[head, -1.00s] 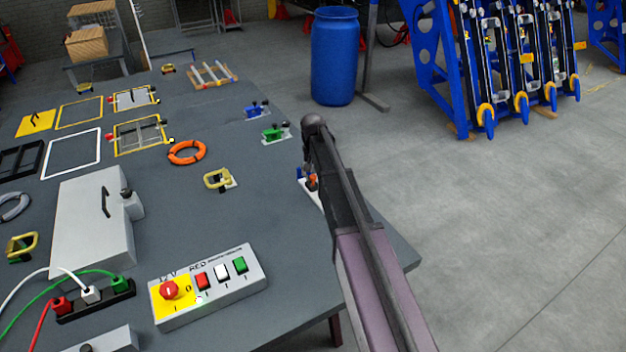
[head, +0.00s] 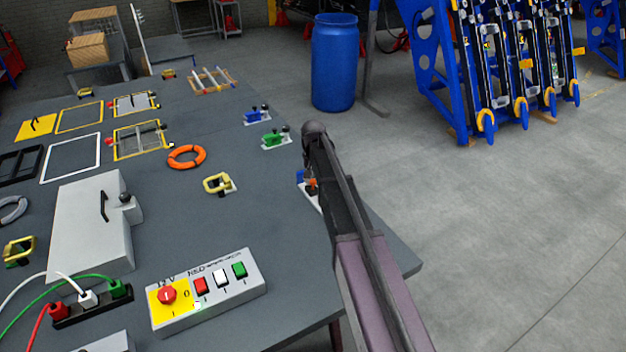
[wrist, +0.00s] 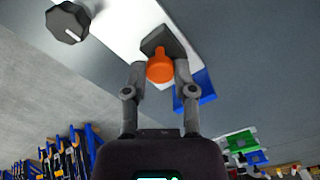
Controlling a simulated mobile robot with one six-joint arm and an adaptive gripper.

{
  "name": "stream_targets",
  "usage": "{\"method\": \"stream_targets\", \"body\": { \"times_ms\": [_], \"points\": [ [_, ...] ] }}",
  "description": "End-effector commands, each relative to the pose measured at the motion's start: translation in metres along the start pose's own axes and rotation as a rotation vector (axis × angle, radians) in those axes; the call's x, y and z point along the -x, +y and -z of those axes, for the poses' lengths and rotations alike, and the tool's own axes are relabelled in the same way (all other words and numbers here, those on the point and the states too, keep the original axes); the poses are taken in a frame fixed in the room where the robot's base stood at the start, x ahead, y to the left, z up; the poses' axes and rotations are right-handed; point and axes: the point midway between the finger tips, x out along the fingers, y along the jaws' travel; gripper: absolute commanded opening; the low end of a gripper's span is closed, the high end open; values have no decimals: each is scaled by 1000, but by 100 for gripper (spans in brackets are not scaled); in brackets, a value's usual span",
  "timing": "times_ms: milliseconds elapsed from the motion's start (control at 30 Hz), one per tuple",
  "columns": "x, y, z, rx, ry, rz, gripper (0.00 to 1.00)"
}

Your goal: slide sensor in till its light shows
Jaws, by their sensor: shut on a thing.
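An orange rounded piece, which I take for the sensor (wrist: 160,68), sits between the two fingertips of my gripper (wrist: 160,76) in the wrist view. My gripper is shut on it. A dark grey block lies just beyond it, over a white plate (wrist: 118,28). A blue bracket (wrist: 206,86) is beside the right finger. In the head view the orange piece (head: 312,183) shows small beside my arm, at the table's right edge, and my arm hides most of the fixture. I see no lit light on the sensor.
A dark knob (wrist: 68,22) stands near the plate in the wrist view. Blue (head: 257,116) and green (head: 275,139) fixtures, a yellow clamp (head: 218,184) and a switch box (head: 207,292) are on the table (head: 240,225). Open floor lies to the right.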

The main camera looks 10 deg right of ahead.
Motion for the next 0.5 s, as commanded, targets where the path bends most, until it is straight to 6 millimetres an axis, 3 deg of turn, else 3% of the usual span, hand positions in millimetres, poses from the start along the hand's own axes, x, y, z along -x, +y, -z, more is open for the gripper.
{"method": "stream_targets", "body": {
  "times_ms": [267,300,400,500],
  "points": [
    [0,-1,2,0,0,0,0],
    [0,-1,2,0,0,0,47],
    [0,-1,2,0,0,0,70],
    [0,-1,2,0,0,0,70]
  ]
}}
